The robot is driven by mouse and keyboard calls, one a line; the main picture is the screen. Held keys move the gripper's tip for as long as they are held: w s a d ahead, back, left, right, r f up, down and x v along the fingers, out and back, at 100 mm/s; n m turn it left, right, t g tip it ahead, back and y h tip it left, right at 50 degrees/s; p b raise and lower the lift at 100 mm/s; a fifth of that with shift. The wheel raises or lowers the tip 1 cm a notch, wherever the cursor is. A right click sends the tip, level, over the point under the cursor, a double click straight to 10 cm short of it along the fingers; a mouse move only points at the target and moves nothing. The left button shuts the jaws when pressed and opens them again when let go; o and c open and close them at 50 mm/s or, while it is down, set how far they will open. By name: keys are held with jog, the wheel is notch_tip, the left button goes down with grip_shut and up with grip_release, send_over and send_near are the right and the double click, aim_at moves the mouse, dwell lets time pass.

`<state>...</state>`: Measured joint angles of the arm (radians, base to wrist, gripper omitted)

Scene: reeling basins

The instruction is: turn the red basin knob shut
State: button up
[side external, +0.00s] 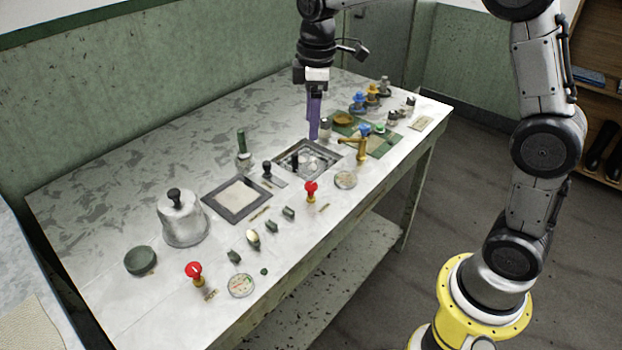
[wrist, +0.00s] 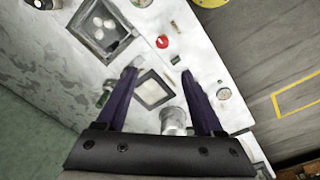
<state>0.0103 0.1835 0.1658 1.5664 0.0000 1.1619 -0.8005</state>
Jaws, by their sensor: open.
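Two red knobs on yellow stems stand on the table in the side view: one (side external: 311,187) in front of the sunken basin (side external: 282,161), the other (side external: 194,270) near the front left. I cannot tell by looks which one the task means. One red knob (wrist: 162,42) shows in the wrist view, beyond my fingertips and between their lines. My gripper (side external: 314,136) has purple fingers, points down and hangs by the far right side of the sunken basin.
A brass tap (side external: 360,146) stands right of the basin. A square framed pan (side external: 236,198), a metal bell-shaped pot (side external: 183,218) and a round dial (side external: 345,180) are nearby. Several small blocks lie near the front. The table's far left is clear.

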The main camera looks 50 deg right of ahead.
aim_at(311, 184)
jog(key=shift+g, duration=0.4)
jog(key=f, duration=1.6)
jog(key=shift+w+f, duration=0.2)
jog(key=shift+f, duration=0.15)
grip_shut()
